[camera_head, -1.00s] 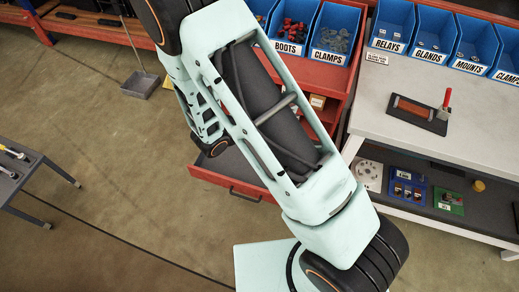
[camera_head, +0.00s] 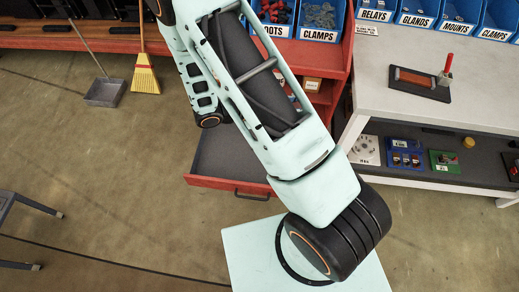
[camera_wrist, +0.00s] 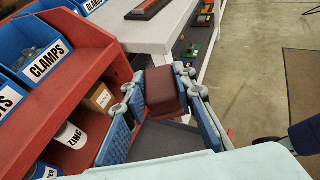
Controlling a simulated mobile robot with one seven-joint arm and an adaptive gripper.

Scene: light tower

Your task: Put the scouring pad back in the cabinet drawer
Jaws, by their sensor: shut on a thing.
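The scouring pad (camera_wrist: 162,92) is a reddish-brown block in the wrist view. My gripper (camera_wrist: 160,88) is shut on it, with one blue-padded finger at each side. The cabinet drawer (camera_head: 237,188) is pulled open in the head view, with a red front, a dark handle and a grey bottom. My arm covers part of the drawer, and my gripper and the pad are hidden in that view. In the wrist view, a grey surface that looks like the drawer bottom (camera_wrist: 172,138) lies below and beyond the pad. The height between them is hard to tell.
A red shelf unit with blue bins (camera_head: 318,18) stands behind the drawer. A broom (camera_head: 145,75) and dustpan (camera_head: 105,92) are at the back left. The floor at the left is mostly open.

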